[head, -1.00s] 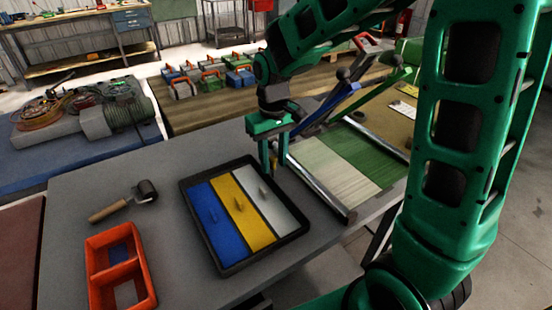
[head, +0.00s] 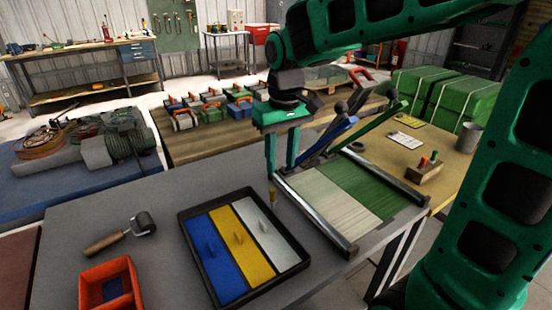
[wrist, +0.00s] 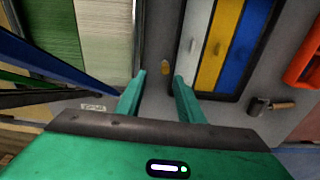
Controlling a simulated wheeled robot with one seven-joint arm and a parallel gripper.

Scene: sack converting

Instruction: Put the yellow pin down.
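The yellow pin (head: 272,193) is small and stands on the grey table, in the gap between the black tray and the green-and-cream slatted panel. In the wrist view the pin (wrist: 165,67) shows beyond my fingertips, between their lines, touching neither. My gripper (head: 281,168) is open and empty, above the table and close to the pin. Its two green fingers stand apart in the wrist view (wrist: 158,78).
The black-rimmed tray (head: 193,245) holds blue, yellow and white panels. A roller (head: 122,232) and an orange-red box (head: 85,284) lie left. Blue (head: 330,138) and green (head: 376,124) levers rise right of my gripper. The slatted panel (head: 372,187) has metal rails.

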